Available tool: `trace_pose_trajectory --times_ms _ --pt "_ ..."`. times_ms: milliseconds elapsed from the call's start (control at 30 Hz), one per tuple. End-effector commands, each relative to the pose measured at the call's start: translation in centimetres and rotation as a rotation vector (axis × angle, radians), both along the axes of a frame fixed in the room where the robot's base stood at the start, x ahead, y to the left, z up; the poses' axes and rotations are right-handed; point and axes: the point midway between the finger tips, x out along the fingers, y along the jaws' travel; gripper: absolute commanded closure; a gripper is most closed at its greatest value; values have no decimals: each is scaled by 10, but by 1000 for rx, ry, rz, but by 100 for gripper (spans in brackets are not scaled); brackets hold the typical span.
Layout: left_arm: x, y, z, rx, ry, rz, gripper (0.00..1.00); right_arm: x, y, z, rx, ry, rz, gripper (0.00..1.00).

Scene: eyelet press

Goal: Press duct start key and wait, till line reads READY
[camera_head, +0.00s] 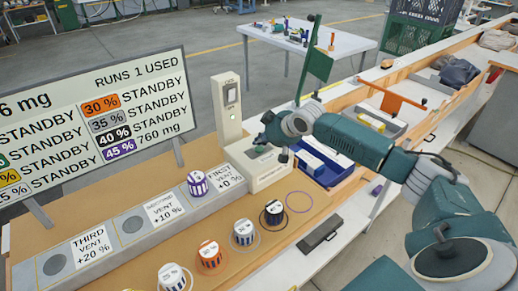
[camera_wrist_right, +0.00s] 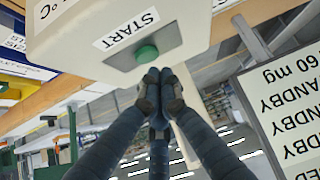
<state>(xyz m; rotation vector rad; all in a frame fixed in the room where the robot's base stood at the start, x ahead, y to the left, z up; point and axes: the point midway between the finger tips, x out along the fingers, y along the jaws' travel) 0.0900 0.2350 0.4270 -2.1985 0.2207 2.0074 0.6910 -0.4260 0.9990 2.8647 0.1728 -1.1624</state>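The green start key (camera_wrist_right: 147,54) sits on a light grey box (camera_wrist_right: 75,40) beside a START label, in the right wrist view. My right gripper (camera_wrist_right: 161,78) is shut and empty, its fingertips together just by the key; I cannot tell if they touch it. In the head view this gripper (camera_head: 272,138) is over the light grey box (camera_head: 268,176), and the key is hidden. The display board (camera_head: 95,120) shows STANDBY on most lines and 760 mg on the 45 % line; its left part is cut off. No READY shows. My left gripper is not in view.
A purple-marked cup (camera_head: 198,184) stands at the FIRST VENT place on the grey duct (camera_head: 102,228); the second and third places are empty. Several other cups stand in front. Blue bins (camera_head: 325,160) are to the right.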

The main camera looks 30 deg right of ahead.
Motion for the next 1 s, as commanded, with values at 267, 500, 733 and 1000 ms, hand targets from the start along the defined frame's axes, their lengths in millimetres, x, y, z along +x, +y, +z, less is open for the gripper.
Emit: trace_pose_trajectory --times_ms 267,500,733,1000 --pt "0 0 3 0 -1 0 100 0 0 -8 1 1 -1 100" --pt "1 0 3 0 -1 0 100 0 0 -8 0 0 0 100" --pt "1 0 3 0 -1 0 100 0 0 -9 0 0 0 100" --pt "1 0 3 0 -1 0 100 0 0 -12 1 0 -1 100"
